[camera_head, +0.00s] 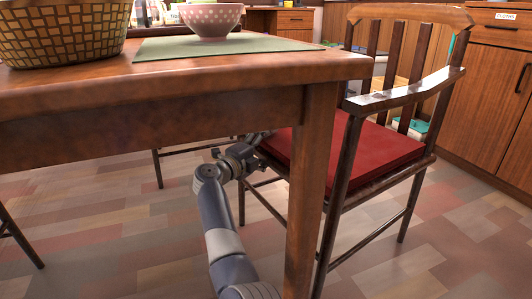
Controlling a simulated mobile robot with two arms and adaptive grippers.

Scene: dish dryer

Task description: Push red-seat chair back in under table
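The red-seat chair (345,150) stands upright on the floor to the right of the near table leg. It has dark wooden legs, a red cushion and a slatted back (410,18). The wooden table (180,105) fills the upper left, and its leg (312,190) hides part of the chair. The cushion's left end reaches behind that leg. My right gripper (262,138) is below the tabletop, at the left end of the seat. Its fingertips are small and partly hidden, so neither their opening nor contact with the chair is clear. My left gripper is not in view.
A woven basket (65,35) and a pink dotted bowl (210,18) on a green mat (160,48) stand on the table. Wooden cabinets (487,85) line the right side. Tiled floor (430,265) is open in front of the chair.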

